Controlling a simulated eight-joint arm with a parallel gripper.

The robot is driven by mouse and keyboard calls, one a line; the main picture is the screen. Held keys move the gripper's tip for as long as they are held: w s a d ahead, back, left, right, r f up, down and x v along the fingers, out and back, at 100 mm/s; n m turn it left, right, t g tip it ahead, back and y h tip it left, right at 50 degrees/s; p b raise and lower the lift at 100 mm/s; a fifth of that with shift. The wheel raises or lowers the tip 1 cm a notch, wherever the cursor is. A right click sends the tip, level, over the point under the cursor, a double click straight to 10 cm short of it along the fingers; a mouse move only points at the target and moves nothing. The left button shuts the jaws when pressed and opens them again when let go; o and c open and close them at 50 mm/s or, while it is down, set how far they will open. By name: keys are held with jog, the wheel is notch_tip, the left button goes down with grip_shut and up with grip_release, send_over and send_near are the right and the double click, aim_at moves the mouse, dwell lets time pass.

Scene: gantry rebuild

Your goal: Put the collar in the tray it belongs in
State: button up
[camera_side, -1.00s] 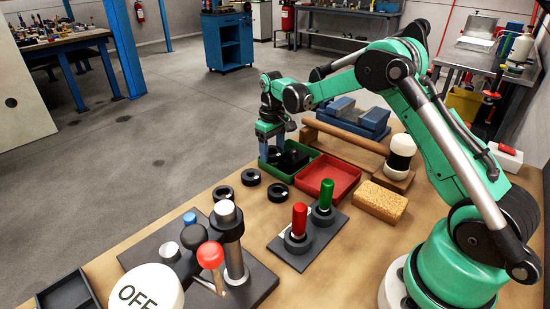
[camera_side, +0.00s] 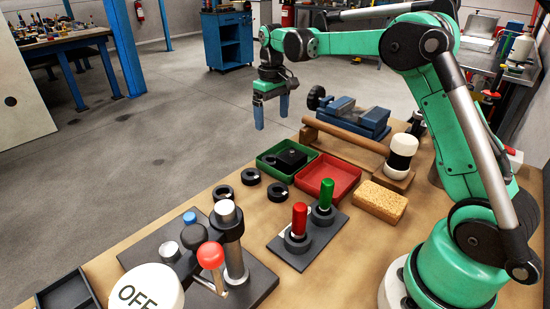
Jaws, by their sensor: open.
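Three black ring-shaped collars lie on the bench in front of the trays: one at the left (camera_side: 223,193), one in the middle (camera_side: 250,176) and one at the right (camera_side: 278,192). The green tray (camera_side: 305,167) holds a dark blocky item (camera_side: 291,159); its exact shape is hard to make out. The red tray (camera_side: 327,180), just right of the green one, looks empty. My gripper (camera_side: 271,115) is open and empty, raised above and behind the green tray, with its blue fingers apart and pointing down.
A wooden roller (camera_side: 345,134) and a blue vise (camera_side: 352,118) sit behind the trays. A sponge (camera_side: 381,201) lies to the right. A plate with red and green handles (camera_side: 310,236) and a lever fixture (camera_side: 232,240) stand in front.

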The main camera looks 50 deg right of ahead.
jog(key=s+a+r+t, duration=0.3)
jog(key=s+a+r, duration=0.3)
jog(key=s+a, duration=0.1)
jog(key=s+a+f+t, duration=0.4)
jog(key=s, duration=0.5)
jog(key=shift+a, duration=0.3)
dwell(0.6)
